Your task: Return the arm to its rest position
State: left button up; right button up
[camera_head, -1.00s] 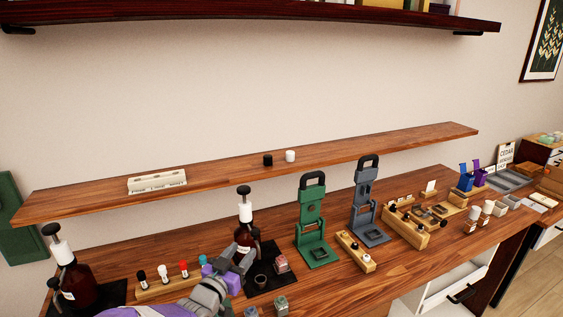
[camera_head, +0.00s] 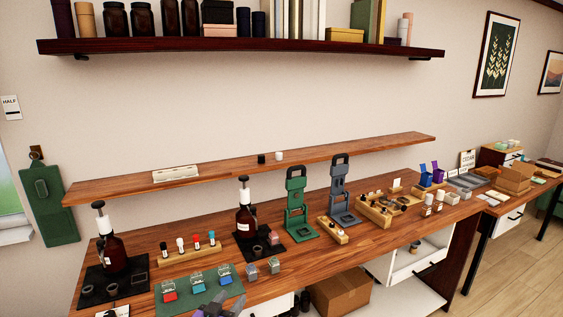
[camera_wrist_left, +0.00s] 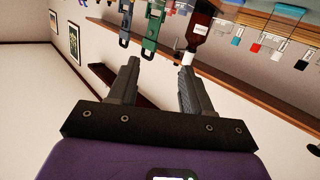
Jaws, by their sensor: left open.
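My left gripper (camera_head: 221,308) shows at the bottom edge of the head view, in front of the workbench's front edge. In the left wrist view, its two dark fingers (camera_wrist_left: 157,88) stand apart with nothing between them. The wrist view is tilted, with the bench at the top, beyond the fingertips. My right gripper is not in view.
The workbench (camera_head: 350,247) holds two pump bottles (camera_head: 246,222), a rack of droppers (camera_head: 188,255), a green mat (camera_head: 180,304) with small coloured blocks, and a green stand (camera_head: 298,207) beside a grey stand (camera_head: 340,190). A narrow shelf (camera_head: 220,172) runs behind. Open air surrounds the gripper.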

pick_arm(q)
jog(key=s+f+n+g+y, duration=0.15)
jog(key=s+f+g, duration=0.4)
jog(key=f, duration=0.75)
jog(key=s+f+n+g+y, duration=0.1)
jog(key=s+f+n+g, duration=0.15)
jog(key=s+f, duration=0.8)
jog(key=s+d+f+n+g, duration=0.1)
jog(key=s+d+f+g, duration=0.1)
jog(key=s+f, duration=0.3)
jog(key=s+d+f+g+h, duration=0.1)
jog(key=s+f+g, duration=0.4)
jog(key=s, duration=0.5)
jog(key=shift+s+d+f+n, duration=0.4)
jog(key=shift+d+f, duration=0.1)
jog(key=shift+f, duration=0.15)
